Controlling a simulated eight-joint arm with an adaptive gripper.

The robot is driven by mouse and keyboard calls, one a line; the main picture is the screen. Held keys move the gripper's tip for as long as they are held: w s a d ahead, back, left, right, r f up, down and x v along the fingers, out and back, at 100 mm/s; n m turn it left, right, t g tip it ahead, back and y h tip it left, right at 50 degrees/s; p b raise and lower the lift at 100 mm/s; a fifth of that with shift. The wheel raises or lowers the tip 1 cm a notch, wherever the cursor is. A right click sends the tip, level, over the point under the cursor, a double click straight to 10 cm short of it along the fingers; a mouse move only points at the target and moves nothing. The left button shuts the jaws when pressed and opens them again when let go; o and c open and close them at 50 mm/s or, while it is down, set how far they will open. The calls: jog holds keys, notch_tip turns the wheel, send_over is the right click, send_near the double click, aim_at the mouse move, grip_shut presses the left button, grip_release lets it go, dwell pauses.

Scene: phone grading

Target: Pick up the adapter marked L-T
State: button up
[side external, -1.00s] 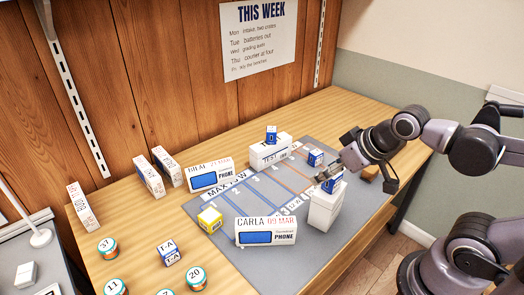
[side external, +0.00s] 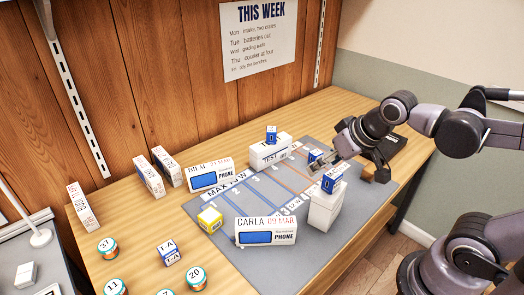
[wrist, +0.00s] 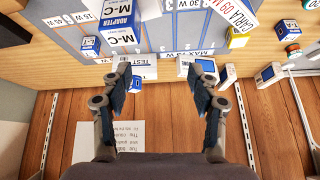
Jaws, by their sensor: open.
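The adapter marked L-T (wrist: 90,45) is a small blue-and-white box on the grey mat, at the left of the wrist view. A small blue-and-white box (side external: 315,156) by my gripper in the side view appears to be the same one; its label is unreadable there. My gripper (wrist: 160,76) is open and empty, with L-T outside its fingers, beyond the left one. In the side view my gripper (side external: 322,165) is above the mat, close to that box. The M-C adapter (side external: 332,180) sits on a white box (side external: 325,208) just in front of my gripper.
A TEST box (side external: 268,153) with another blue adapter (side external: 271,135) on top stands behind. Phone boxes CARLA (side external: 266,232) and BILAL (side external: 209,176), a yellow box (side external: 210,220) and a T-A adapter (side external: 168,252) stand left. The mat's middle (side external: 262,198) is clear.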

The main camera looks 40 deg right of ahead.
jog(key=w+d+m+g+h, duration=0.1)
jog(key=w+d+m+g, duration=0.1)
jog(key=w+d+m, duration=0.4)
jog(key=m+g+h, duration=0.3)
jog(key=m+g, duration=0.2)
jog(key=m, duration=0.7)
send_near(315, 152)
jog(key=f, duration=0.2)
jog(key=x, duration=0.4)
jog(key=shift+s+f, duration=0.1)
jog(key=shift+f, duration=0.1)
jog(key=shift+d+x, duration=0.2)
jog(key=shift+x, duration=1.1)
jog(key=shift+d+x, duration=0.15)
jog(key=shift+x, duration=1.1)
jog(key=shift+r, duration=0.15)
jog(key=shift+c, duration=0.4)
jog(key=c, duration=1.1)
